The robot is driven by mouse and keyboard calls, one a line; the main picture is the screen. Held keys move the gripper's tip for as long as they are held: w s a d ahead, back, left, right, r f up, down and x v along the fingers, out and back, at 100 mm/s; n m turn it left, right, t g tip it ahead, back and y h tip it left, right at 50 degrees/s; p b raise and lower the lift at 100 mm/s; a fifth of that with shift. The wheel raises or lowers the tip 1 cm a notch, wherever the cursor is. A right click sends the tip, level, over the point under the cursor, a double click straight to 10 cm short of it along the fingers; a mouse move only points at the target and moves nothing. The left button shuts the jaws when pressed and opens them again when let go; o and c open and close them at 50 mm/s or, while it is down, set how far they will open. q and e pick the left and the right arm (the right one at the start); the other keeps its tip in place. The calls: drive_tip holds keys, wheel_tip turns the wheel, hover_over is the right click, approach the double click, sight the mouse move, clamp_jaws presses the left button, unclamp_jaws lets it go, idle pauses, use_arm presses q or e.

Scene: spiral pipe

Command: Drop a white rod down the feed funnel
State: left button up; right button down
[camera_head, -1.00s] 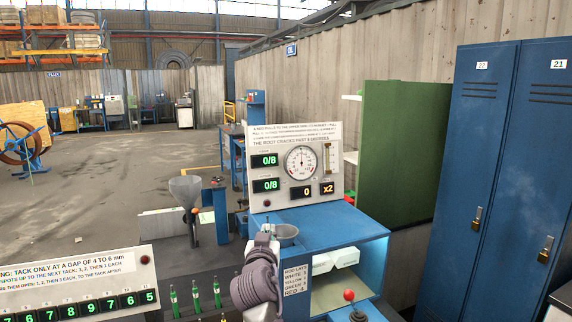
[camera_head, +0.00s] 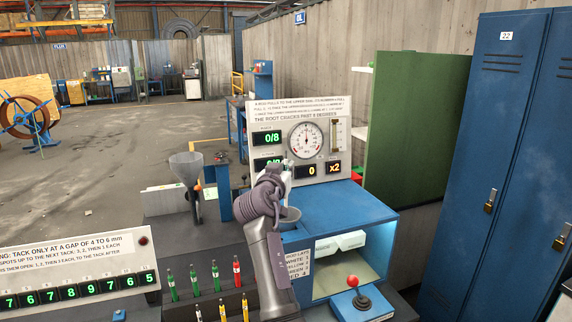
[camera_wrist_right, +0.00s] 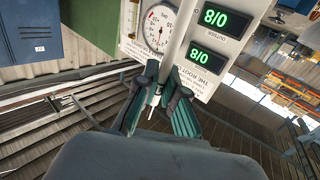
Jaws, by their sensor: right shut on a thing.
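My right gripper (camera_head: 287,168) is raised in front of the gauge panel, its wrist hiding part of it. In the right wrist view my right gripper (camera_wrist_right: 158,97) is shut on a thin white rod (camera_wrist_right: 180,45), which runs between the fingers toward the panel. In the head view the rod is too small to make out clearly. A grey funnel (camera_head: 187,168) stands on a post to the left, apart from the gripper. My left gripper is not in view.
A small grey cup (camera_head: 290,215) is beside my right wrist, at the edge of the blue bench (camera_head: 345,210). Green and red rods (camera_head: 215,275) stand upright in front. Blue lockers (camera_head: 505,150) stand further right.

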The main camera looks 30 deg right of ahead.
wheel_tip(320, 180, down, 5)
drive_tip(key=b, duration=0.4)
drive_tip(key=shift+r, duration=0.2)
drive_tip(key=shift+w+d+f+b, duration=0.1)
drive_tip(key=shift+f+b, duration=0.25)
drive_tip(key=shift+f, duration=0.15)
drive_tip(key=c, duration=1.2)
unclamp_jaws()
drive_tip(key=shift+r, duration=0.1)
drive_tip(key=v, duration=0.7)
drive_tip(key=shift+a, duration=0.2)
idle(0.5)
